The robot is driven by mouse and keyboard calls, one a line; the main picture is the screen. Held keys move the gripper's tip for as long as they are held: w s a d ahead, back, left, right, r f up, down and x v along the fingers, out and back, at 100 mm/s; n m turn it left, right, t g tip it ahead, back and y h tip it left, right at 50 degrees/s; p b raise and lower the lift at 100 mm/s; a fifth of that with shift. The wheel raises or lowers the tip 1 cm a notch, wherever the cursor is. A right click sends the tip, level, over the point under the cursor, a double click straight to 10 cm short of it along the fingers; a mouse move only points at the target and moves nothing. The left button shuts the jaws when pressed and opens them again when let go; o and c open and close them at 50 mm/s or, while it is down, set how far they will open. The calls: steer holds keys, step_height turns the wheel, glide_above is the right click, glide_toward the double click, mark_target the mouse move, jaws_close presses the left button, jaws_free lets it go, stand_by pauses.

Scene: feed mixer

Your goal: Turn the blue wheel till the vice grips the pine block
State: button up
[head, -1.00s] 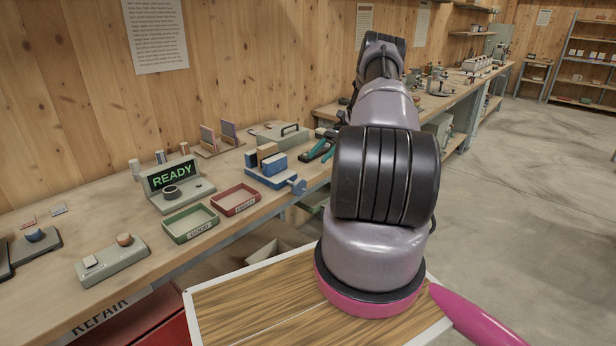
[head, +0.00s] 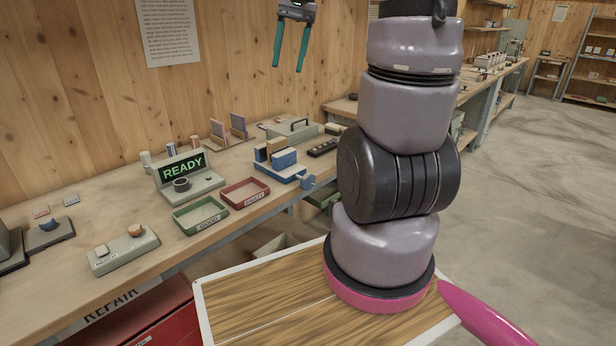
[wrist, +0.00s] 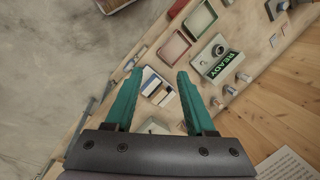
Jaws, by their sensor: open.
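The blue vice (head: 286,160) stands on the workbench near its front edge. A tan wooden block, apparently the pine block (head: 276,147), stands upright at its jaws; I cannot tell whether they touch it. The blue wheel (head: 307,182) is on the vice's front right end, facing the aisle. My gripper (head: 289,69) is raised high above the bench, fingers pointing down, open and empty, well apart from the wheel. In the wrist view the vice (wrist: 152,96) shows below and between the teal fingers (wrist: 157,73); the wheel is hard to make out there.
A green tray (head: 200,215) and a red tray (head: 245,193) lie left of the vice, beside a READY display (head: 183,170). A grey case with a handle (head: 291,128) and a dark strip (head: 323,147) lie behind and right. The air above the bench is free.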

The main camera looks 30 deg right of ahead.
steer(key=s+a+r+n+t, duration=0.1)
steer(key=s+a+r+t, duration=0.25)
steer(key=s, duration=0.35)
steer(key=m+g+h, duration=0.3)
steer(key=m+g, duration=0.1)
steer(key=m, duration=0.5)
glide_above(308, 174)
step_height(308, 174, down, 29)
steer(key=shift+d+f+t, duration=0.1)
steer(key=shift+f+t, duration=0.15)
steer(key=shift+f, duration=0.4)
step_height(308, 174, down, 10)
steer(key=shift+w, duration=0.1)
jaws_close()
